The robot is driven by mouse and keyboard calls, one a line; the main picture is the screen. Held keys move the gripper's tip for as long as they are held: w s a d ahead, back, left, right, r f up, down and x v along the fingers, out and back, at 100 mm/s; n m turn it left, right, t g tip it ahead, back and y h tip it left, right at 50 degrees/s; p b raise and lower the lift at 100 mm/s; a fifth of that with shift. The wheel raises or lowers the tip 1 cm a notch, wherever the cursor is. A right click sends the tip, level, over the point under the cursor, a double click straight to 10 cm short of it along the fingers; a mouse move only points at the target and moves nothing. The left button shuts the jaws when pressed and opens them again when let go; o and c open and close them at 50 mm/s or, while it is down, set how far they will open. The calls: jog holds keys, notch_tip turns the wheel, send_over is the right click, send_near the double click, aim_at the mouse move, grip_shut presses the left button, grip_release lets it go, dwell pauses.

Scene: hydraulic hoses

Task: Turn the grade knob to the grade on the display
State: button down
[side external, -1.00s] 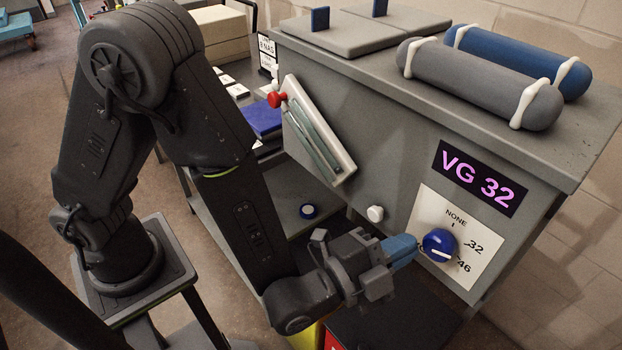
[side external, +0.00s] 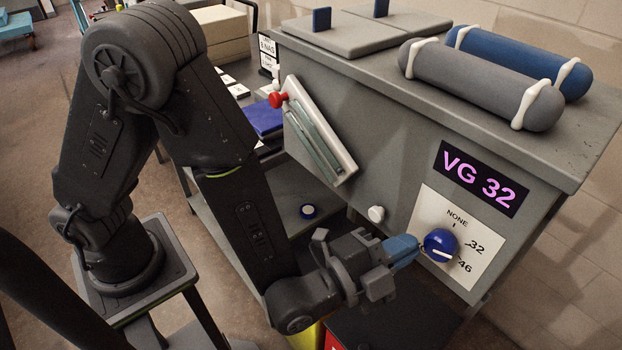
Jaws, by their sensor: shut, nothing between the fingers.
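The blue grade knob (side external: 440,242) sits on a white dial plate (side external: 425,205) on the front of the grey cabinet. The plate reads NONE, 32 and 46 around the knob. The knob's white mark slants down and right, roughly toward 46. The display (side external: 481,179) above it reads VG 32 in pink on black. My gripper (side external: 414,246) has its blue fingers shut with nothing between them. Its fingertips are at the knob's left edge. I cannot tell whether they touch it.
A white hexagonal knob (side external: 376,213) sticks out of the cabinet front, above my gripper. A tilted gauge with a red knob (side external: 279,100) is farther left. Grey and blue cylinders (side external: 480,84) lie on top. A dark box (side external: 395,320) stands below my gripper.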

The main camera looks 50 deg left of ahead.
jog(key=shift+w+f, duration=0.2)
jog(key=shift+w, duration=0.15)
jog(key=shift+a+f, duration=0.15)
jog(key=shift+a, duration=0.1)
jog(key=s, duration=0.6)
dwell(0.4)
jog(key=w+a+r+n+g, duration=0.1)
jog(key=w+r+n+g, duration=0.1)
jog(key=w+n, duration=0.1)
jog(key=w+a+r+n+g, duration=0.1)
jog(key=w, duration=0.1)
jog(key=shift+a+r, duration=0.3)
jog(key=shift+a, duration=0.05)
jog(key=a+r+n+g, duration=0.2)
jog(key=a, duration=0.1)
jog(key=w+a+r+n+g, duration=0.1)
jog(key=a+r, duration=0.1)
jog(key=shift+a+r+n+g, duration=0.1)
jog(key=shift+a+n+g, duration=0.2)
jog(key=shift+g, duration=0.1)
jog(key=s+a+r+n+g+y, duration=0.1)
jog(key=s+a+n+g+y, duration=0.1)
jog(key=s+a, duration=0.4)
jog(key=s+a+r+n+g+y, duration=0.2)
jog(key=s+a+n+g, duration=0.2)
jog(key=s+a, duration=0.3)
jog(key=a+n, duration=0.1)
jog(key=a, duration=0.3)
jog(key=shift+s+a+g, duration=0.3)
jog(key=shift+a, duration=0.05)
